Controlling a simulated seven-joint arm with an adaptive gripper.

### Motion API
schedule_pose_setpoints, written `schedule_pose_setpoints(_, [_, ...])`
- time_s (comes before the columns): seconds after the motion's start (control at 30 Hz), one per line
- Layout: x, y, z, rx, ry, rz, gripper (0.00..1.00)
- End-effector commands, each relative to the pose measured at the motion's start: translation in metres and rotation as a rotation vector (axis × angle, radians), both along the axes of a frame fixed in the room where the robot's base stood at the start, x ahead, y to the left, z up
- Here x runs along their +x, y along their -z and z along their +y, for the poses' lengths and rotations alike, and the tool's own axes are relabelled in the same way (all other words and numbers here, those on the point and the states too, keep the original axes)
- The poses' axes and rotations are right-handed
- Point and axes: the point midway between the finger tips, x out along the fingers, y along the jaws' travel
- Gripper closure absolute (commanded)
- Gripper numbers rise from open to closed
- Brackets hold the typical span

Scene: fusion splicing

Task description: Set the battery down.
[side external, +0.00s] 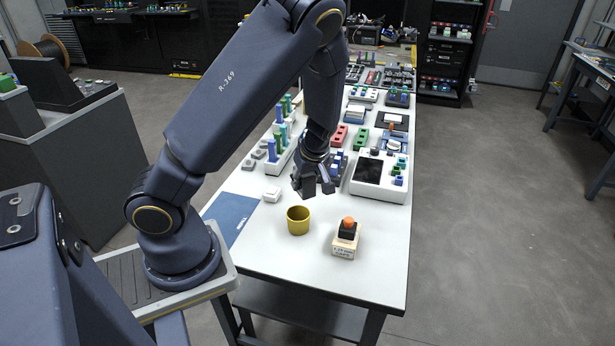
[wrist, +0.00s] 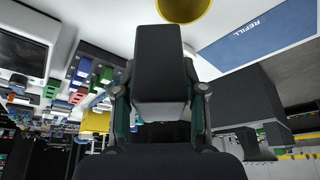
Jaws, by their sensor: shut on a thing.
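The battery appears to be the dark grey block (wrist: 158,60) between my fingers in the wrist view. My gripper (wrist: 160,100) is shut on it, with one finger along each side. In the side external view my gripper (side external: 312,186) points down above the white table (side external: 275,260), behind the yellow cup. In that view the battery is hard to tell from the dark fingers. I cannot tell how high it is above the tabletop.
A yellow cup (side external: 298,221) and an orange-topped block (side external: 345,240) stand at the near end. A blue REFILL mat (side external: 232,215) lies at the left edge. A small white box (side external: 271,195) is near my gripper. A white device (side external: 379,177) and coloured parts crowd behind.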

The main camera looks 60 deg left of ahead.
Motion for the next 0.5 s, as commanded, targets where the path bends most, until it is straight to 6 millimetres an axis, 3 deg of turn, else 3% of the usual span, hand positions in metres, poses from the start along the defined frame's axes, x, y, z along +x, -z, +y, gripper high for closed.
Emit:
schedule_pose_setpoints(0.03, [-0.018,0.004,0.026,0.002,-0.127,0.004,1.0])
schedule_pose_setpoints(0.2, [-0.083,0.015,0.095,0.0,-0.51,0.003,1.0])
schedule_pose_setpoints(0.33, [-0.128,0.02,0.128,-0.001,-0.688,0.001,1.0])
schedule_pose_setpoints(0.5, [-0.163,0.024,0.147,-0.002,-0.783,0.0,1.0])
